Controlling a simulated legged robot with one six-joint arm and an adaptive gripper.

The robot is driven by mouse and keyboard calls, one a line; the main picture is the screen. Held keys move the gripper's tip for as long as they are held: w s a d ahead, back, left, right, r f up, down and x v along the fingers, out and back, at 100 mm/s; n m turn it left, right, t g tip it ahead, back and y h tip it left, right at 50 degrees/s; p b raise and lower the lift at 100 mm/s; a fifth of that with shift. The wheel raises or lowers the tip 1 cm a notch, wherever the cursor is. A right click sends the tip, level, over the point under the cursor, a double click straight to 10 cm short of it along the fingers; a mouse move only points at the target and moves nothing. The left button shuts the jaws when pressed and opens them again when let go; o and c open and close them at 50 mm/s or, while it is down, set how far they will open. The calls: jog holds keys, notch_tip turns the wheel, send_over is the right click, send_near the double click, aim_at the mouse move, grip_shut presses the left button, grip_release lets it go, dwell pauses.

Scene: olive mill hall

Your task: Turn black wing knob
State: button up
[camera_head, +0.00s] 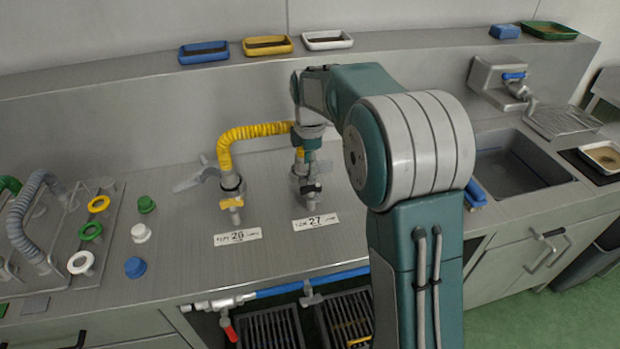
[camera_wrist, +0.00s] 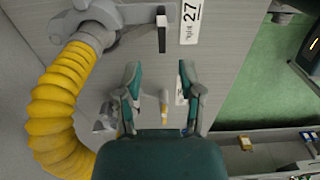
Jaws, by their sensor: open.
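The black wing knob (camera_head: 312,187) is on the metal fitting just behind the "27" label (camera_head: 315,222) on the steel counter. In the wrist view the black wing knob (camera_wrist: 161,35) shows near the top, beside the "27" label (camera_wrist: 190,20). My gripper (camera_head: 304,157) hangs over that fitting in the head view and hides part of it. In the wrist view my gripper (camera_wrist: 158,74) is open, its two fingers apart with nothing held. The knob appears beyond the fingertips, apart from them.
A yellow corrugated hose (camera_head: 253,131) arches beside the gripper. A yellow knob (camera_head: 231,203) sits on the fitting by the "26" label (camera_head: 238,237). A blue pipe (camera_head: 285,290) runs along the counter front. The sink (camera_head: 510,165) is at right; coloured caps and rings stand at left.

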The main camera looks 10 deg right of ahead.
notch_tip(320, 180, up, 4)
jog(key=shift+f, duration=0.1)
dwell(0.4)
